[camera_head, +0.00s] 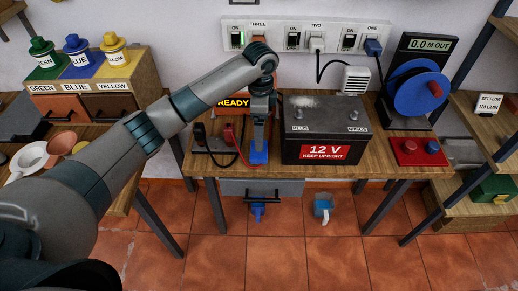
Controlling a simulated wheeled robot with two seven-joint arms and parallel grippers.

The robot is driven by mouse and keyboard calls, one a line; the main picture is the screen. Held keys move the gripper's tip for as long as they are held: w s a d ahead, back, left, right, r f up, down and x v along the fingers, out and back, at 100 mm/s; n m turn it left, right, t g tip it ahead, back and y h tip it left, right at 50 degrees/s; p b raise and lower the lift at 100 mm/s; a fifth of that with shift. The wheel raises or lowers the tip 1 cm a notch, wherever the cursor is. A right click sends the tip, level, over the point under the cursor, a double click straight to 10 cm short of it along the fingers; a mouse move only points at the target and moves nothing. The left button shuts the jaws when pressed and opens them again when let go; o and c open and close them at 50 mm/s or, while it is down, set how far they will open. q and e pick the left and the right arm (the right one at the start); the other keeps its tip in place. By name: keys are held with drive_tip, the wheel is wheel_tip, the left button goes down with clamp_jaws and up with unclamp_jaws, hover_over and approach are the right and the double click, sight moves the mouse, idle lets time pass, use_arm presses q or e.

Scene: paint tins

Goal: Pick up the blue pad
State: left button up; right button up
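A small blue piece (258,157), which looks like the blue pad, is at the front of the middle wooden table, left of the black 12 V battery (325,125). My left arm comes in from the left, and its gripper (258,145) points straight down at this piece. The fingertips meet the top of the blue piece or overlap it in the picture. The gripper hides part of it, and I cannot tell whether the fingers are closed on it. My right gripper is not in view.
A charger with a READY sign (233,102) and cables stands close behind the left gripper. A red plate with knobs (418,151) lies to the right. Green, blue and yellow tins (77,53) stand at the left. Small blue objects (323,206) show below the table.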

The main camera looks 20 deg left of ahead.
use_arm(q)
wheel_tip(320, 180, down, 4)
drive_tip(key=shift+r+p, duration=0.1)
drive_tip(key=shift+p, duration=0.4)
drive_tip(key=shift+f, duration=0.5)
drive_tip(key=shift+f+p, duration=0.45)
drive_tip(key=shift+p, duration=0.1)
wheel_tip(320, 180, down, 3)
drive_tip(key=shift+a+f+p, duration=0.1)
drive_tip(key=shift+a+p, duration=0.05)
drive_tip(key=shift+p, duration=0.55)
drive_tip(key=shift+f, duration=0.55)
drive_tip(key=c, duration=1.1)
